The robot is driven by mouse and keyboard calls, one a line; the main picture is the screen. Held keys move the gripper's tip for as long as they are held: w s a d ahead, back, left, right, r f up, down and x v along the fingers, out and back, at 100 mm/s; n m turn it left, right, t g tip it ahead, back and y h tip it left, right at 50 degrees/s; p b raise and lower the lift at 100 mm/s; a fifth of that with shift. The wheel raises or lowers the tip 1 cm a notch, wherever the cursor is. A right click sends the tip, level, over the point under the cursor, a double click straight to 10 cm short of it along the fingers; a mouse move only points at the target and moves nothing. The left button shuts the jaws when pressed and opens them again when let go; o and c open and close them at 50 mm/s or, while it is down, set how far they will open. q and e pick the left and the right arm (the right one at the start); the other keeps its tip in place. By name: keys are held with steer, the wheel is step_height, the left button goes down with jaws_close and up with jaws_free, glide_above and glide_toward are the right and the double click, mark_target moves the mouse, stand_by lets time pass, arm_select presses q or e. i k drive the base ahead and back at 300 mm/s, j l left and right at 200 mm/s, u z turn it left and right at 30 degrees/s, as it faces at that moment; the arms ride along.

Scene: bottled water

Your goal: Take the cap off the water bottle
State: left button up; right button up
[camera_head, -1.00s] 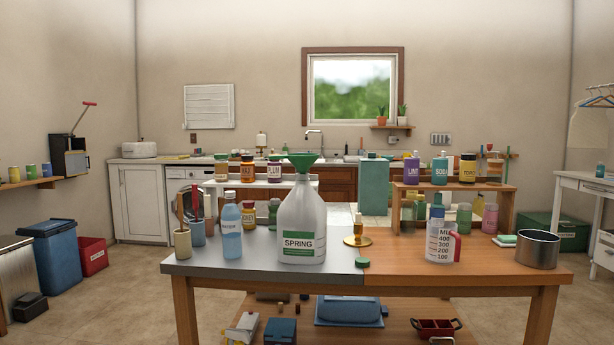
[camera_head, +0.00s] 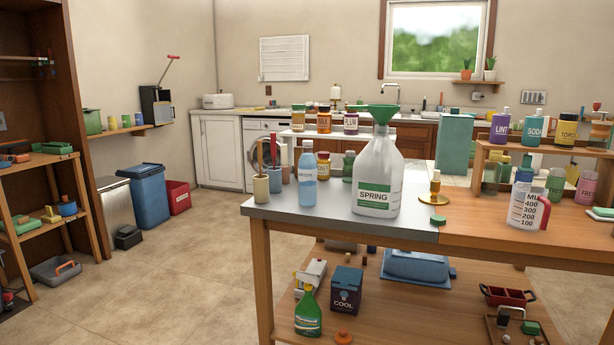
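A light blue bottle (camera_head: 308,176) with a pale cap (camera_head: 307,144) on top stands upright near the left end of the table (camera_head: 420,232). Its label is too small to read surely. To its right stands a large clear jug (camera_head: 377,178) labelled SPRING, with a green funnel (camera_head: 382,113) in its mouth. Neither of my grippers is in view.
Two cups (camera_head: 261,187) with handles sticking up stand left of the bottle. A brass stand (camera_head: 433,198) and a measuring jug (camera_head: 523,208) are to the right. A lower shelf (camera_head: 400,308) holds boxes and a green bottle (camera_head: 308,312). Floor at left is open.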

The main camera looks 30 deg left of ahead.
mark_target(308, 164)
steer(key=j+z, duration=0.15)
steer(key=j, duration=0.95)
steer(key=j+z, duration=0.2)
steer(key=j, duration=0.95)
steer(key=j+z, duration=0.15)
steer(key=j, duration=0.95)
